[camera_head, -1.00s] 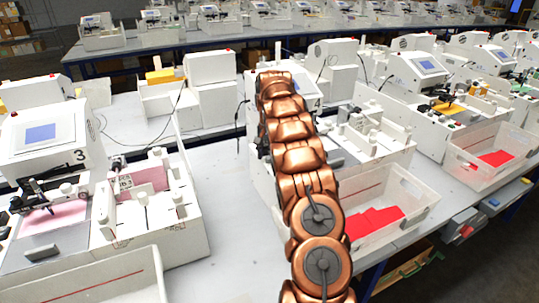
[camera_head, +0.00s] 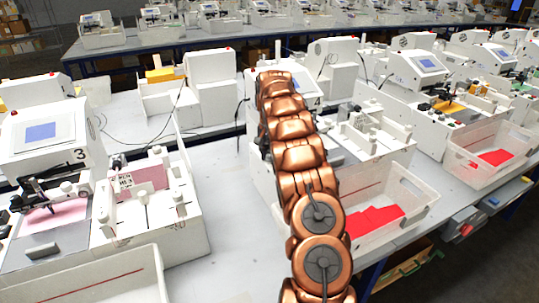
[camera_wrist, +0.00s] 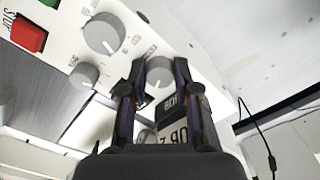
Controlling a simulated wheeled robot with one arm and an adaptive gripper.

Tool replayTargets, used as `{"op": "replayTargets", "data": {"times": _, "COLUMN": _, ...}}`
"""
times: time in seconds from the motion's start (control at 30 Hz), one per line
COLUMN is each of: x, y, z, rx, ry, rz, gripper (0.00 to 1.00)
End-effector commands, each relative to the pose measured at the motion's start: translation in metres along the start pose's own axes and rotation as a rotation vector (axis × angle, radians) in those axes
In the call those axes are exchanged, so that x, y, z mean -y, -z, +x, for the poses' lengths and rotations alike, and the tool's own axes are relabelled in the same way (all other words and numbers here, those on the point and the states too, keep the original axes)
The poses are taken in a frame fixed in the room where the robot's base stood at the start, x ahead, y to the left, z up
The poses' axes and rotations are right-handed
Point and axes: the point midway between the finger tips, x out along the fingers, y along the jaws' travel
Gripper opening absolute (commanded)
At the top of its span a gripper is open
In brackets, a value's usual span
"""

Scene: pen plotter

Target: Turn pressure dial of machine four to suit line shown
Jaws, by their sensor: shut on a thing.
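In the wrist view, my gripper (camera_wrist: 158,78) has its two dark fingers on either side of a small grey dial (camera_wrist: 159,70) and is shut on it. The dial sits on the white panel of a machine. Its markings are partly hidden by the fingers. A job card (camera_wrist: 172,134) with black print shows between the fingers, turned over in the picture and partly covered.
In the wrist view, a larger grey dial (camera_wrist: 103,34), another small dial (camera_wrist: 84,75), a red stop button (camera_wrist: 28,35) and a green button share the panel. In the head view, machine three (camera_head: 50,140) stands left, and a clear bin (camera_head: 400,195) with red pieces stands right of my arm.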

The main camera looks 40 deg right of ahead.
Motion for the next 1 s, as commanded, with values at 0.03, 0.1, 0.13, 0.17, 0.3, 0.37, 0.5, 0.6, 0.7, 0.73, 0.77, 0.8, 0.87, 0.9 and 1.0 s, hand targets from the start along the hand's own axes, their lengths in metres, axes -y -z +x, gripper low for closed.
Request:
{"op": "replayTargets", "data": {"times": 0.03, "x": -0.0005, "y": 0.0, "z": 0.0002, "rx": 0.001, "ry": -0.001, "rz": 0.0, "gripper": 0.0}}
{"op": "replayTargets", "data": {"times": 0.1, "x": -0.0004, "y": 0.0, "z": 0.0003, "rx": 0.0, "ry": -0.001, "rz": -0.002, "gripper": 0.0}}
{"op": "replayTargets", "data": {"times": 0.13, "x": -0.0004, "y": 0.0, "z": 0.0006, "rx": 0.001, "ry": -0.001, "rz": -0.005, "gripper": 0.0}}
{"op": "replayTargets", "data": {"times": 0.17, "x": -0.0003, "y": -0.0001, "z": 0.0007, "rx": 0.001, "ry": -0.001, "rz": -0.008, "gripper": 0.0}}
{"op": "replayTargets", "data": {"times": 0.3, "x": 0.0006, "y": -0.0004, "z": 0.002, "rx": 0.0, "ry": 0.0, "rz": -0.046, "gripper": 0.0}}
{"op": "replayTargets", "data": {"times": 0.37, "x": 0.0004, "y": -0.0002, "z": 0.0026, "rx": 0.0, "ry": 0.0, "rz": -0.073, "gripper": 0.0}}
{"op": "replayTargets", "data": {"times": 0.5, "x": 0.0005, "y": 0.0006, "z": 0.0035, "rx": -0.003, "ry": 0.002, "rz": -0.16, "gripper": 0.0}}
{"op": "replayTargets", "data": {"times": 0.6, "x": 0.0003, "y": 0.0006, "z": 0.0039, "rx": -0.003, "ry": 0.001, "rz": -0.24, "gripper": 0.0}}
{"op": "replayTargets", "data": {"times": 0.7, "x": 0.0001, "y": -0.0002, "z": 0.0039, "rx": 0.0, "ry": 0.0, "rz": -0.327, "gripper": 0.0}}
{"op": "replayTargets", "data": {"times": 0.73, "x": -0.0002, "y": -0.0002, "z": 0.0039, "rx": 0.001, "ry": 0.0, "rz": -0.353, "gripper": 0.0}}
{"op": "replayTargets", "data": {"times": 0.77, "x": -0.0005, "y": -0.0002, "z": 0.0038, "rx": 0.002, "ry": 0.0, "rz": -0.378, "gripper": 0.0}}
{"op": "replayTargets", "data": {"times": 0.8, "x": -0.0007, "y": 0.0, "z": 0.0035, "rx": 0.001, "ry": -0.001, "rz": -0.412, "gripper": 0.0}}
{"op": "replayTargets", "data": {"times": 0.87, "x": -0.0011, "y": 0.0004, "z": 0.003, "rx": 0.001, "ry": -0.001, "rz": -0.461, "gripper": 0.0}}
{"op": "replayTargets", "data": {"times": 0.9, "x": -0.0008, "y": 0.0005, "z": 0.0027, "rx": 0.0, "ry": 0.0, "rz": -0.494, "gripper": 0.0}}
{"op": "replayTargets", "data": {"times": 1.0, "x": -0.0006, "y": 0.0009, "z": 0.0019, "rx": -0.002, "ry": 0.0, "rz": -0.569, "gripper": 0.0}}
